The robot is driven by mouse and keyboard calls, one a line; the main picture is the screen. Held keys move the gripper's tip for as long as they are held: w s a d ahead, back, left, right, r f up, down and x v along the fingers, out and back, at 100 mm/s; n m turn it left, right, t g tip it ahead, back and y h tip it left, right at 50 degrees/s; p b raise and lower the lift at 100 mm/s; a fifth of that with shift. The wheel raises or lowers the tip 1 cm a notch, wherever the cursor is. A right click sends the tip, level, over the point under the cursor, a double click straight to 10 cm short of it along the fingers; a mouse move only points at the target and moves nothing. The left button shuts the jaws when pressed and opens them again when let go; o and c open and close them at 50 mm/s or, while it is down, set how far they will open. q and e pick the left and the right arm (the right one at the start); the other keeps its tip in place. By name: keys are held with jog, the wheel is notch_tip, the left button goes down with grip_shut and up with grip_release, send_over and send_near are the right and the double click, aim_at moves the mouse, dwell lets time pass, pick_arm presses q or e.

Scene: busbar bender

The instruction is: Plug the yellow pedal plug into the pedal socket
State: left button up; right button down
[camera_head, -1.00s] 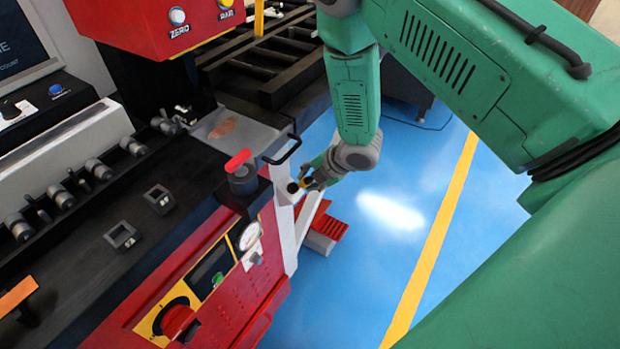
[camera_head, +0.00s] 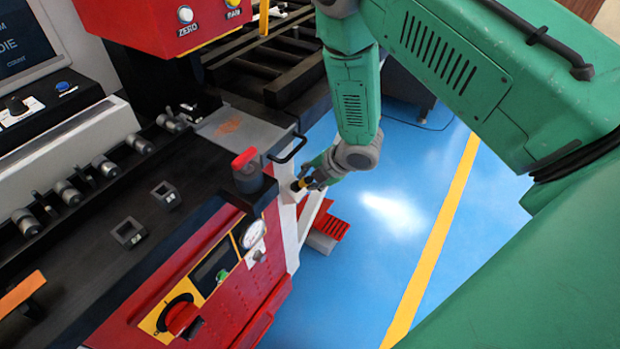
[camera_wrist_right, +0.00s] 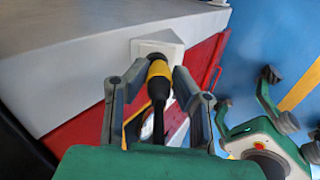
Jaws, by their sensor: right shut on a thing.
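The yellow plug (camera_wrist_right: 158,72) has a black front end and a black cable boot. My right gripper (camera_wrist_right: 160,92) is shut on it. In the head view this gripper (camera_head: 308,184) is at the white box on the machine's front corner. The pedal socket's white box (camera_wrist_right: 165,46) is straight ahead in the wrist view. The plug's front end meets the box face and covers the socket opening. The plug looks roughly in line with it, but I cannot tell how deep it sits. My left gripper is not seen in the head view.
The red machine front (camera_head: 225,290) carries a gauge and a red knob. A black handle (camera_head: 289,150) sticks out just above my right gripper. A red ridged pedal (camera_head: 331,227) is on the floor beside the machine. The blue floor (camera_head: 385,250) to the right is clear.

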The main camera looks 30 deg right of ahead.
jog(key=shift+a+r, duration=0.1)
jog(key=shift+a, duration=0.25)
dwell(0.3)
jog(key=shift+w+a+f, duration=0.15)
jog(key=shift+f, duration=0.1)
jog(key=shift+w+f+b, duration=0.3)
jog(key=shift+f+b, duration=0.2)
jog(key=c, duration=1.3)
grip_release()
jog(key=shift+w, duration=0.1)
